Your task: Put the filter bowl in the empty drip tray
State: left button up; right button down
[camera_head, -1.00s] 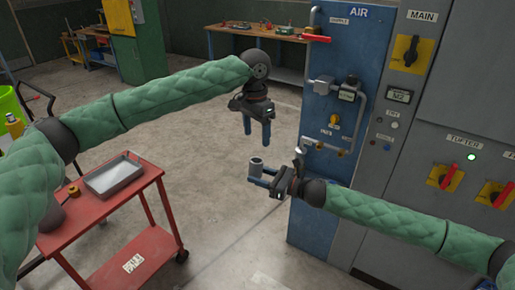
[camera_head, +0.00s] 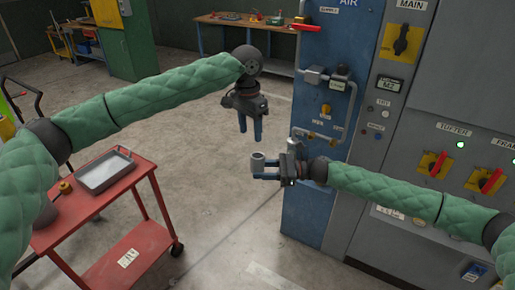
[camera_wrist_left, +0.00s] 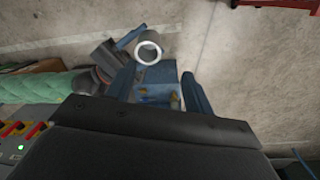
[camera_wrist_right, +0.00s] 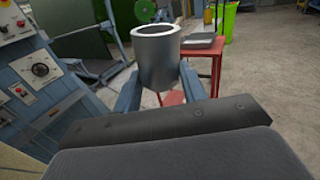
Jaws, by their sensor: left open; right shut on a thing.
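The filter bowl (camera_head: 258,160) is a grey, open-topped cylinder. My right gripper (camera_head: 264,175) is shut on it and holds it upright in the air, in front of the blue panel. In the right wrist view the bowl (camera_wrist_right: 157,62) stands between the two fingers. My left gripper (camera_head: 250,132) is open and empty, fingers pointing down, above and slightly left of the bowl. The left wrist view shows the bowl's pale rim (camera_wrist_left: 149,48) from above, apart from the left fingers. The drip tray (camera_head: 104,171), shallow and grey, lies on the red cart at left and looks empty.
The red cart (camera_head: 62,232) also carries a small brass-coloured part (camera_head: 66,187). The blue AIR panel (camera_head: 318,190) with pipes and the grey switch cabinet (camera_head: 400,160) stand at right. A workbench (camera_head: 245,38) is at the back. Open floor lies between cart and panel.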

aim_at(257, 163)
pick_arm(q)
jog(key=f+n, duration=0.1)
jog(key=f, duration=0.3)
jog(key=s+d+f+n, duration=0.1)
jog(key=f+n, duration=0.1)
jog(key=f, duration=0.2)
jog(key=s+f+n, duration=0.1)
jog(key=f, duration=0.3)
jog(key=shift+d, duration=0.4)
jog(key=shift+c, duration=0.2)
jog(key=shift+n, duration=0.3)
jog(key=c, duration=0.7)
jog(key=shift+r, duration=0.1)
pick_arm(e)
jog(key=c, duration=0.7)
grip_release()
